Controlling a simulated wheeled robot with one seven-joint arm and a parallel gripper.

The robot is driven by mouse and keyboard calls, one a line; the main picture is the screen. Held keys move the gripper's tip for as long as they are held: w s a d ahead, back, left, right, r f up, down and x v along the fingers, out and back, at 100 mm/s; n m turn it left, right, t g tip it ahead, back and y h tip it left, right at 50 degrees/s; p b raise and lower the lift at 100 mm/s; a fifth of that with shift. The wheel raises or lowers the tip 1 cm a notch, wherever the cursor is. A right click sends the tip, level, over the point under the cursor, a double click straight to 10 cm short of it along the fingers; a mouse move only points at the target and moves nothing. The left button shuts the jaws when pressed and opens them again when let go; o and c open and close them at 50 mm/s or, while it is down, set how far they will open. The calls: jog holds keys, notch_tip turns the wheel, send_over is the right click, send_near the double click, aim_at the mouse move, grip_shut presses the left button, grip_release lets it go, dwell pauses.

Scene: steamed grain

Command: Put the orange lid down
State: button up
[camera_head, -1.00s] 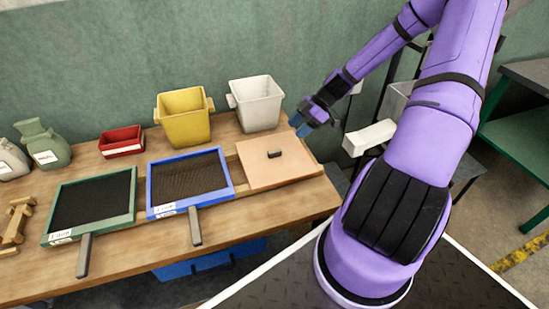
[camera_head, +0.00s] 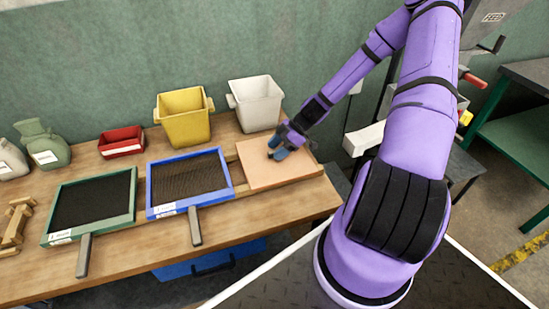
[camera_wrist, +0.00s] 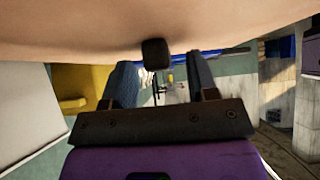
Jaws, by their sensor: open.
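The orange lid (camera_head: 266,177) is a flat, pale orange square board lying on a wooden frame at the right end of the bench. My gripper (camera_head: 278,148) is low over the lid's far middle part and hides its dark handle in the head view. In the wrist view the lid (camera_wrist: 100,22) fills the top, and its dark handle (camera_wrist: 156,54) stands out between the two blue-grey fingers of my gripper (camera_wrist: 161,72). The jaws are open, with gaps at either side of the handle. I cannot tell whether any finger touches the lid.
A blue-framed sieve (camera_head: 190,180) lies left of the lid, and a green-framed sieve (camera_head: 92,205) further left. A white bin (camera_head: 257,105), a yellow bin (camera_head: 184,118) and a red box (camera_head: 121,142) stand behind. Bare bench top (camera_head: 270,215) shows in front of the lid.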

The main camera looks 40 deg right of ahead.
jog(key=shift+a+f, duration=0.2)
grip_shut()
jog(key=shift+w+r, duration=0.1)
